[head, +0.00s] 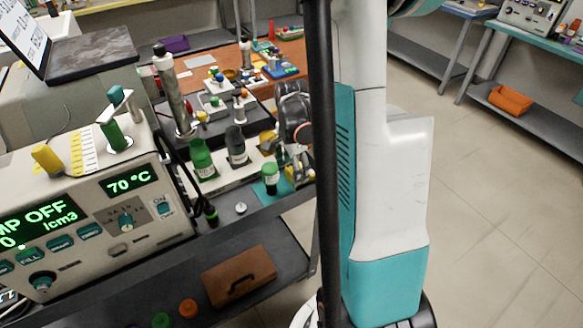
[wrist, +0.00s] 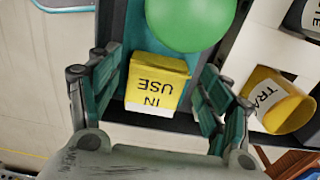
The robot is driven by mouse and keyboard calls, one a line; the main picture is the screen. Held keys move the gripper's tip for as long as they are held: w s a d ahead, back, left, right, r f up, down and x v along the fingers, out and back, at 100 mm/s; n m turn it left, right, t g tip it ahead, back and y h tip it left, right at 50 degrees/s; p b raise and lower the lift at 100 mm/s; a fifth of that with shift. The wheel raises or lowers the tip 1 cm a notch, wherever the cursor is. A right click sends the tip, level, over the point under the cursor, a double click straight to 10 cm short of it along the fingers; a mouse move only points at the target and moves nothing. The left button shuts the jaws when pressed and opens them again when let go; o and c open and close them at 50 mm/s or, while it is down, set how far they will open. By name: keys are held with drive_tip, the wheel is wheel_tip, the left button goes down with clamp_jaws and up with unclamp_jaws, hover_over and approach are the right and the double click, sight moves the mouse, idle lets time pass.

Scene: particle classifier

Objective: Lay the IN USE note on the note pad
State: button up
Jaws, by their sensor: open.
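The IN USE note (wrist: 157,84) is yellow with black letters, upside down in the wrist view, with a pale strip along its near edge. It looks bent along its far side. My gripper (wrist: 160,100) is open, with one finger on each side of the note and gaps showing between. In the head view my gripper (head: 298,150) is low over the bench end, partly hidden by a dark pole. A teal patch (head: 284,188) shows under the green-capped vial there; I cannot tell whether it is the note pad.
A large round green top (wrist: 190,22) stands just beyond the note. A tilted yellow cup (wrist: 283,98) with a lettered label is to the right. Green and dark bottles (head: 202,160) stand left of my gripper in the head view. Open floor lies to the right.

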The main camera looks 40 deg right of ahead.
wheel_tip(320, 180, up, 12)
drive_tip(key=p, duration=0.4)
drive_tip(key=shift+r, duration=0.1)
idle(1.3)
